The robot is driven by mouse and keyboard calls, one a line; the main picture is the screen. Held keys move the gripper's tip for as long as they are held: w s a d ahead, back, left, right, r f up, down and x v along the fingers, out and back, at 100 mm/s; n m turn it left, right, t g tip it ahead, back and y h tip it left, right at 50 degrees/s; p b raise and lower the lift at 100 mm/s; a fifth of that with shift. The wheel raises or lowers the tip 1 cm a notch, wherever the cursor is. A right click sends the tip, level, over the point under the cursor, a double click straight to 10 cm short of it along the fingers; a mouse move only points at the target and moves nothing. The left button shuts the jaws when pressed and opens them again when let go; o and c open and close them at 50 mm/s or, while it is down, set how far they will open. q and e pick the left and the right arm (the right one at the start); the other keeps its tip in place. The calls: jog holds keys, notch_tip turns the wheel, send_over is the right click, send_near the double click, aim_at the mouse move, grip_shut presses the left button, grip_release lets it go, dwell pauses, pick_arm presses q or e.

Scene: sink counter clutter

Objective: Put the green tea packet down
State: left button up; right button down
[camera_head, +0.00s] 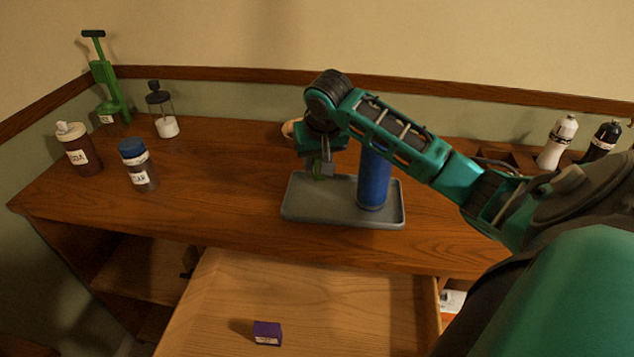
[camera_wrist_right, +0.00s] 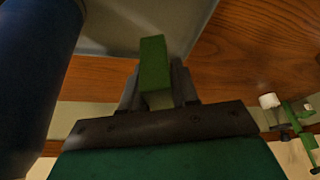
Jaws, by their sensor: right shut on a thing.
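The green tea packet (camera_wrist_right: 154,66) is between the fingers of my right gripper (camera_wrist_right: 158,88) in the right wrist view. In the head view, a little of the packet (camera_head: 317,177) shows below my right gripper (camera_head: 318,172), over the left part of a grey tray (camera_head: 300,210). I cannot tell whether the packet touches the tray. My right gripper is shut on the packet. A blue cylinder (camera_head: 373,180) stands upright on the tray, to the right of the gripper; it also fills the left of the wrist view (camera_wrist_right: 35,70). My left gripper is not in view.
An open drawer (camera_head: 320,300) below the counter holds a small purple box (camera_head: 267,332). Several bottles, including a blue-capped jar (camera_head: 138,165), stand at the left. White (camera_head: 557,143) and black (camera_head: 603,142) bottles stand at the right.

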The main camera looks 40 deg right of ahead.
aim_at(315, 192)
jog(key=shift+f, duration=3.4)
jog(key=shift+f, duration=0.15)
jog(key=c, duration=0.8)
grip_release()
jog(key=shift+c, duration=0.2)
jog(key=v, duration=1.2)
jog(key=shift+r, duration=0.2)
jog(key=shift+a+f, duration=0.1)
jog(key=shift+a, duration=0.05)
